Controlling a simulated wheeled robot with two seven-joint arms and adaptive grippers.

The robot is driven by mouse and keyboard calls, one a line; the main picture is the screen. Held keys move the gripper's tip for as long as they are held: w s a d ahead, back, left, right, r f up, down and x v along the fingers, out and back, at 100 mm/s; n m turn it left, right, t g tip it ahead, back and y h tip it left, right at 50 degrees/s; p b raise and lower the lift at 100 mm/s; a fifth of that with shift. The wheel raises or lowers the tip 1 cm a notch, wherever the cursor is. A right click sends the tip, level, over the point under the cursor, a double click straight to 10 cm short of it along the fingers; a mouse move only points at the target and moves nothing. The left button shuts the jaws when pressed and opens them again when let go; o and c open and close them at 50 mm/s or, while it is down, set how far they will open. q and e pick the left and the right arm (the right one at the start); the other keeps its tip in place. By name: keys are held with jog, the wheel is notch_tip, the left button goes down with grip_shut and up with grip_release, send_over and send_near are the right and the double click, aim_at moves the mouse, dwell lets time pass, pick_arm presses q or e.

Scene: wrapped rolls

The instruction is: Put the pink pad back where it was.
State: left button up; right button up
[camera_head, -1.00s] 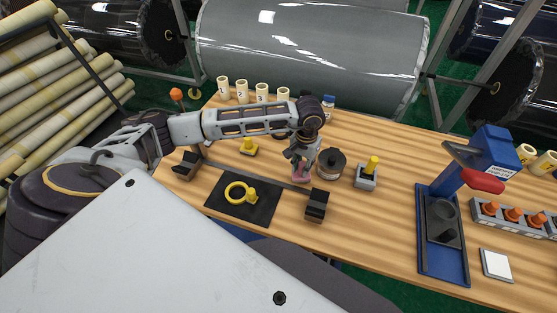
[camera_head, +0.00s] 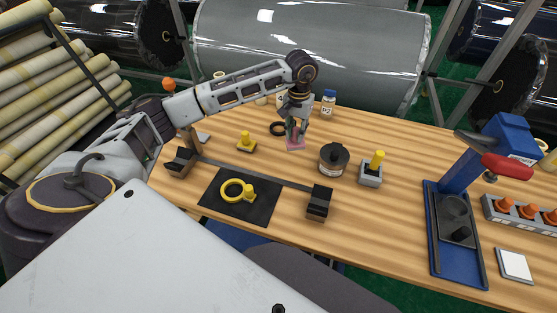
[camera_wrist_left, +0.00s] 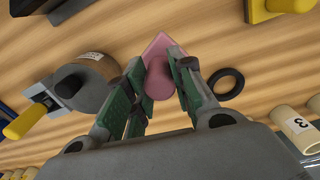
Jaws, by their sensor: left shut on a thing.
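The pink pad (camera_head: 294,144) is a small square plate with an upright round handle. My left gripper (camera_head: 296,130) is above it, shut on its handle, towards the back middle of the wooden table (camera_head: 420,220). The left wrist view shows the pink pad (camera_wrist_left: 152,46) and its pink handle (camera_wrist_left: 159,82) between the green-lined fingers of the left gripper (camera_wrist_left: 160,78). I cannot tell whether the plate touches the table or hangs just above it. My right gripper is not in view.
A black ring (camera_head: 277,129) lies just left of the pad. A yellow-handled pad (camera_head: 246,143) is farther left. A dark round pot (camera_head: 333,163) and a grey block with yellow knob (camera_head: 370,174) stand to the right. A black mat (camera_head: 262,210) lies nearer.

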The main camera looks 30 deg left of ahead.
pick_arm(q)
jog(key=s+a+r+n+b, duration=0.1)
jog(key=a+n, duration=0.4)
jog(key=n, duration=0.7)
notch_tip(320, 180, up, 3)
jog(key=shift+s+a+f, duration=0.2)
jog(key=shift+s+a, duration=0.05)
jog(key=shift+s, duration=0.4)
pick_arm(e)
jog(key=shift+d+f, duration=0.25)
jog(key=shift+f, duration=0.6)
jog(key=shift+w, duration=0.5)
pick_arm(q)
jog(key=shift+f, duration=0.1)
